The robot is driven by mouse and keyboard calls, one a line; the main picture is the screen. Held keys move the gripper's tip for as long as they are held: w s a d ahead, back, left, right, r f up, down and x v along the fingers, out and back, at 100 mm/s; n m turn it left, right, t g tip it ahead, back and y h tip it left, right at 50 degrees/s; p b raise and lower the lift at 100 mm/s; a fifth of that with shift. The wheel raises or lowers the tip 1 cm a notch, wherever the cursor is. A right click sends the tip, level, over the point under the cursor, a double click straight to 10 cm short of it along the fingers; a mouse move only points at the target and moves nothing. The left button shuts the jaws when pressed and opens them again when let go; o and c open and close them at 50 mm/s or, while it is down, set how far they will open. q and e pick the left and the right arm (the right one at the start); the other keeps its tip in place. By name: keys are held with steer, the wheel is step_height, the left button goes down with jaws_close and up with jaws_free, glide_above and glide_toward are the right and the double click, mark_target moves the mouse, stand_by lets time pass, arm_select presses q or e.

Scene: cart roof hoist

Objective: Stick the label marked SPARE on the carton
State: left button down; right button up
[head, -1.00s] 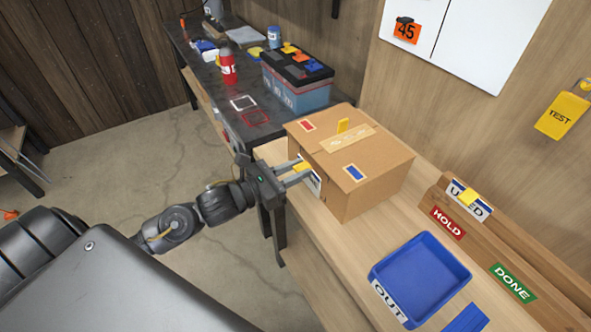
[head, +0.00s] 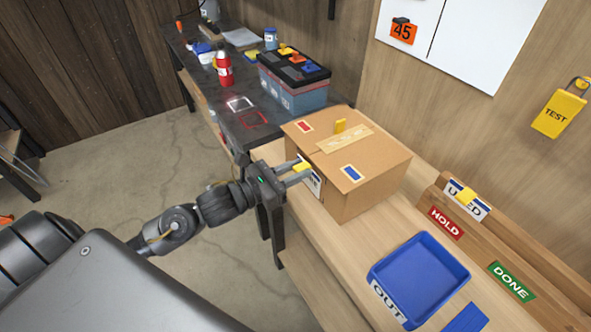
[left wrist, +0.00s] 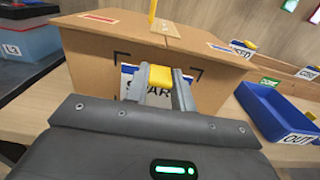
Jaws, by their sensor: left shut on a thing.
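The brown carton (head: 375,190) stands on the wooden bench and also shows in the left wrist view (left wrist: 88,62). My left gripper (head: 302,169) is shut on the yellow tab (left wrist: 160,76) of a white label with a blue top edge (left wrist: 150,97). The letters "SPAR" show on the label between my fingers; the fingers cover parts of it. The label is upright, facing the carton's near side, within black corner marks printed there. It is against or very close to that side; I cannot tell whether it touches. My right gripper is not in view.
A blue OUT tray (head: 420,275) sits on the bench to the carton's right. A wooden rack (head: 530,262) with HOLD and DONE signs and a USED label runs along the wall.

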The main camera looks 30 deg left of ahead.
arm_select(q)
steer(key=shift+w+d, duration=0.1)
steer(key=shift+w, duration=0.15)
stand_by(1.0)
stand_by(0.3)
steer(key=c, duration=0.6)
jaws_free()
steer(key=b+v, duration=0.2)
steer(key=v, duration=0.5)
stand_by(0.4)
stand_by(0.4)
